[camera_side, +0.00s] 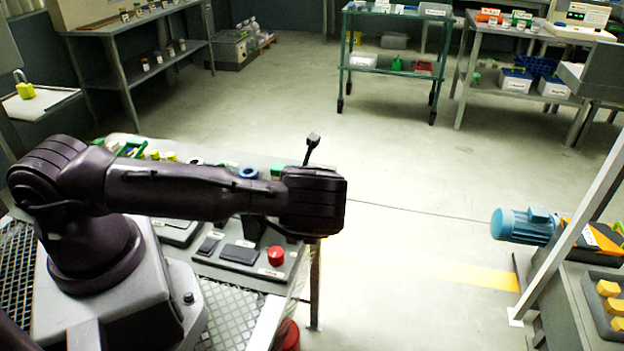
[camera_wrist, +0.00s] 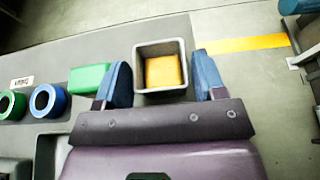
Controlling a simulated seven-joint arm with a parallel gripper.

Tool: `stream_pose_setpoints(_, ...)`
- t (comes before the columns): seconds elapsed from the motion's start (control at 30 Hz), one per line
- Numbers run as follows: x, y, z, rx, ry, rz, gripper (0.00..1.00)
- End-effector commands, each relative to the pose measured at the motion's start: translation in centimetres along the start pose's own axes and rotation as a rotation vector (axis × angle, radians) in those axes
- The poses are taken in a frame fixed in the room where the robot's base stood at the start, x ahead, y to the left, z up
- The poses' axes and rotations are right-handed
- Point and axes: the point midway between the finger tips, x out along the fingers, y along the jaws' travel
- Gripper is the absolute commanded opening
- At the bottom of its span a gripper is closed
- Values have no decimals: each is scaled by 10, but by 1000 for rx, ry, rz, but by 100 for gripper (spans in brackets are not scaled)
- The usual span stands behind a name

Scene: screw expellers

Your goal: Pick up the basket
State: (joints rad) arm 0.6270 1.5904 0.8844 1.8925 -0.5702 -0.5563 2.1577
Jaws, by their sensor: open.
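A small grey open-topped square box, which I take for the basket (camera_wrist: 160,47), stands on the grey bench in the wrist view. A yellow block (camera_wrist: 163,71) lies inside it. My gripper (camera_wrist: 164,80) is open, with one blue finger at the box's left and the other at its right. The fingers look apart from the box walls, but I cannot tell how high they are above it. In the side view my arm's end is over the bench's right edge, and it hides the fingers and the box.
A green block (camera_wrist: 90,79) lies just left of the left finger. A blue ring (camera_wrist: 48,101) and a green ring are farther left. In the side view a red button (camera_side: 276,256) sits on the bench. Open floor (camera_side: 400,220) lies to the right.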

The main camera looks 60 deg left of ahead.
Motion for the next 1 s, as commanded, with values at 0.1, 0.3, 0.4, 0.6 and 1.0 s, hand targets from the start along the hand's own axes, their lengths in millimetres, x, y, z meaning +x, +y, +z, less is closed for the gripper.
stream_pose_setpoints(0.1,1,0,0,1,0,0,64)
stream_pose_setpoints(0.3,1,0,0,1,0,0,41)
stream_pose_setpoints(0.4,1,0,0,1,0,0,27)
stream_pose_setpoints(0.6,0,0,1,0,-1,0,27)
stream_pose_setpoints(1.0,-24,-1,58,-2,-3,-2,27)
